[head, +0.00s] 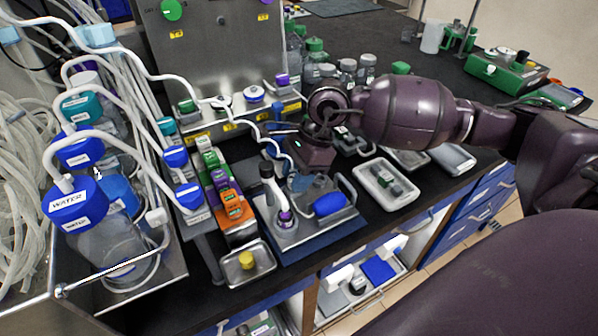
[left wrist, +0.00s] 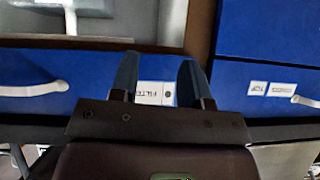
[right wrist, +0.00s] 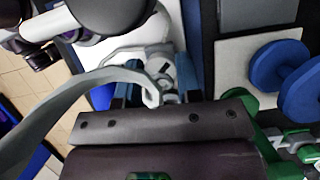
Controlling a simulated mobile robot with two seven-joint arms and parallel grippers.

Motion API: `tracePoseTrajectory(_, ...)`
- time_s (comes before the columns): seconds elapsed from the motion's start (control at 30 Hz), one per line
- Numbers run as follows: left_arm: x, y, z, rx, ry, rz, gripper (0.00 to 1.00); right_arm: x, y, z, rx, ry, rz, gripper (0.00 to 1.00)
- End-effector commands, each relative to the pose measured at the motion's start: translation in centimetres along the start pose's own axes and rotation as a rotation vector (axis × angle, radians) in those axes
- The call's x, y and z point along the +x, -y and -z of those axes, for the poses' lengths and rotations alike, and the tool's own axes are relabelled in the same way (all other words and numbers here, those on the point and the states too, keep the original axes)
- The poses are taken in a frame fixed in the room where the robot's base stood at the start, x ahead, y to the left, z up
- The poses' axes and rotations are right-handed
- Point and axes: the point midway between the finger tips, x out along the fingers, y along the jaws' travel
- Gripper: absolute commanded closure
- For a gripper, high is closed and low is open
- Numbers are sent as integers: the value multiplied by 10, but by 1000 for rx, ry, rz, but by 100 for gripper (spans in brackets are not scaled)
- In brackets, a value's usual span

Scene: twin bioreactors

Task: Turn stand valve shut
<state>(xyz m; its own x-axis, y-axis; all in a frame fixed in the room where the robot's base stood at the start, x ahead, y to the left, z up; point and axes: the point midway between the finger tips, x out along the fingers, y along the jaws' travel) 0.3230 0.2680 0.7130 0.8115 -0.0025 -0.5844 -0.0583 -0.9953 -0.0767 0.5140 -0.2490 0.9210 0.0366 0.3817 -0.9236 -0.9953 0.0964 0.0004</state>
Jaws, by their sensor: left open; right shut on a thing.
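My right gripper (head: 288,134) reaches in from the right, in front of the steel bioreactor stand (head: 205,55). In the right wrist view my right gripper (right wrist: 162,92) is shut on a small grey-white part with a tube at it, which I take to be the stand valve (right wrist: 160,68). The fingers cover much of the valve, so its handle angle cannot be told. The head view does not show the grip clearly. My left gripper (left wrist: 157,82) is open and empty, facing blue drawer fronts (left wrist: 230,80). It is not in the head view.
Blue-capped water bottles (head: 75,200) and loose white tubing crowd the left. A white tray (head: 386,186) lies right of the gripper.

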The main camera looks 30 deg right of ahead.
Motion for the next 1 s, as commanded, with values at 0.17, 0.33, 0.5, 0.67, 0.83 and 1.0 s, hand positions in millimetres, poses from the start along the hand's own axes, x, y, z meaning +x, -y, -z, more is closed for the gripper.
tracePoseTrajectory(0.17, -4, 2, 10, 1, -13, 3, 57, -5, -1, -2, 152, 1, 70, 91)
tracePoseTrajectory(0.33, -10, 5, 18, 3, -26, 6, 57, -5, -1, -3, 300, 2, 131, 91)
tracePoseTrajectory(0.5, -16, 8, 16, 4, -20, 11, 57, -5, -2, -3, 435, 3, 187, 91)
tracePoseTrajectory(0.67, -20, 9, 20, 4, -23, 13, 57, -4, -2, -3, 542, 3, 229, 91)
tracePoseTrajectory(0.83, -21, 10, 21, 3, -20, 14, 57, -3, -2, -2, 625, 2, 263, 91)
tracePoseTrajectory(1.0, -23, 10, 23, 2, -23, 15, 57, -2, -2, -2, 676, 2, 283, 91)
